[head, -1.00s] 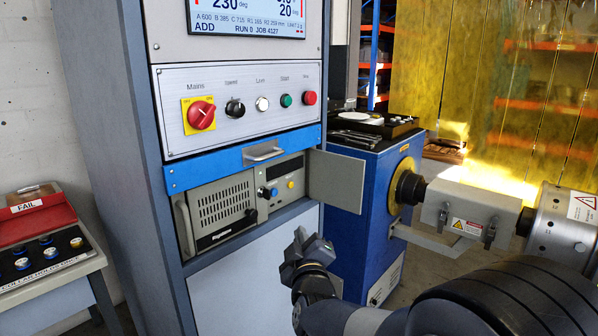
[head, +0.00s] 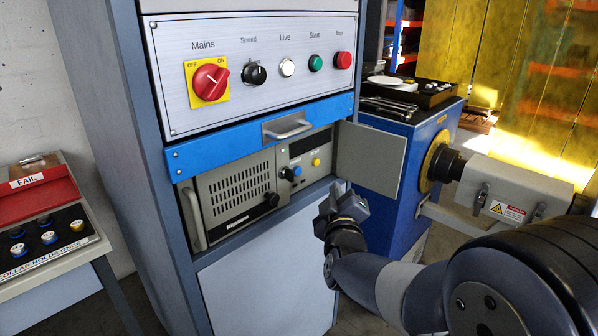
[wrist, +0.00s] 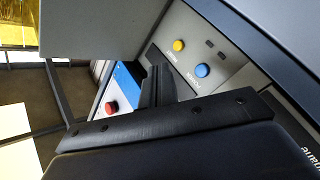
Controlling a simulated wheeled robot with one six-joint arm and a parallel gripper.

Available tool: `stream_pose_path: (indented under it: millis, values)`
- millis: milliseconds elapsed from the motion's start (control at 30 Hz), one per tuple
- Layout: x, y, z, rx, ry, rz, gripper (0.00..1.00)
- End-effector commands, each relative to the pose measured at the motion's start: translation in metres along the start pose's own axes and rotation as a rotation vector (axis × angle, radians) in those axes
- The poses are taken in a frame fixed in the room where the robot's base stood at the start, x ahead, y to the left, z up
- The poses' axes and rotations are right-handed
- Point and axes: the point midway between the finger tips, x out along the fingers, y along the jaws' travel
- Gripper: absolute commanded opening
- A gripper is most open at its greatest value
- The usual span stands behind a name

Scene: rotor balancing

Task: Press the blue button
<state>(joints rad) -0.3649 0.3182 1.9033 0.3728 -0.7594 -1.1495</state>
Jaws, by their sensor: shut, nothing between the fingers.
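My gripper (head: 343,191) is shut and empty, in front of the instrument bay and below and right of the blue button. Its fingers (wrist: 157,86) are apart from the blue button in the wrist view.
An open grey flap (head: 370,158) stands out right of the instrument. A blue drawer front with a handle (head: 287,127) lies above it. The switch panel (head: 190,50) carries a red mains switch and several buttons. A blue machine (head: 445,125) stands right.

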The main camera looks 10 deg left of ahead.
Motion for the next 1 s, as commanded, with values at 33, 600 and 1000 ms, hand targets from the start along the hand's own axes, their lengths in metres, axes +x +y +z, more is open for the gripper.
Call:
stream_pose_path:
  millis: [33,600,1000]
  values:
    - [0.003,-0.001,-0.004,0.000,0.001,-0.001,0.00]
    - [0.052,-0.038,-0.039,0.000,0.000,-0.001,0.00]
    - [0.058,-0.043,-0.043,0.000,0.000,0.000,0.00]
